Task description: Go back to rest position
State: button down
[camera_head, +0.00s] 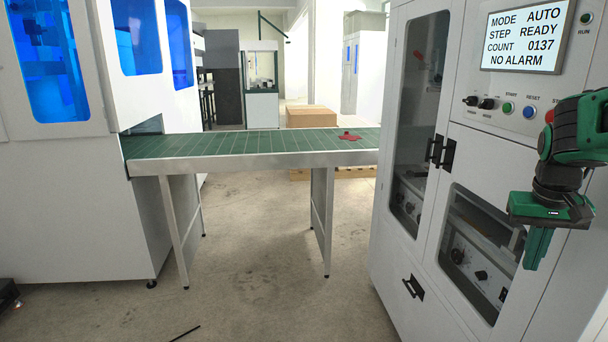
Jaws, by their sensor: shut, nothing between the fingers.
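My gripper (537,252) is at the right of the head view, green and black, with its fingers pointing down. Its fingers are together and nothing shows between them. It hangs in front of the white machine (403,262) on the right, below that machine's row of buttons. The screen (526,37) on this machine reads MODE AUTO, STEP READY, COUNT 0137, NO ALARM.
A green conveyor (240,144) runs from the left machine (75,200) to the right one. A small red object (348,137) lies on its right end. A cardboard box (311,116) stands behind. The floor in front (270,290) is mostly clear, with a thin dark rod (186,333).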

jog(key=s+a+f+y, duration=0.1)
jog(key=s+a+f, duration=0.2)
jog(key=s, duration=0.7)
jog(key=s+a+f+m+g+y, duration=0.1)
jog(key=s+a+f, duration=0.2)
jog(key=s, duration=0.8)
jog(key=shift+s+a+m, duration=0.3)
jog(key=shift+a, duration=0.1)
jog(key=shift+w+f, duration=0.3)
jog(key=shift+w, duration=0.35)
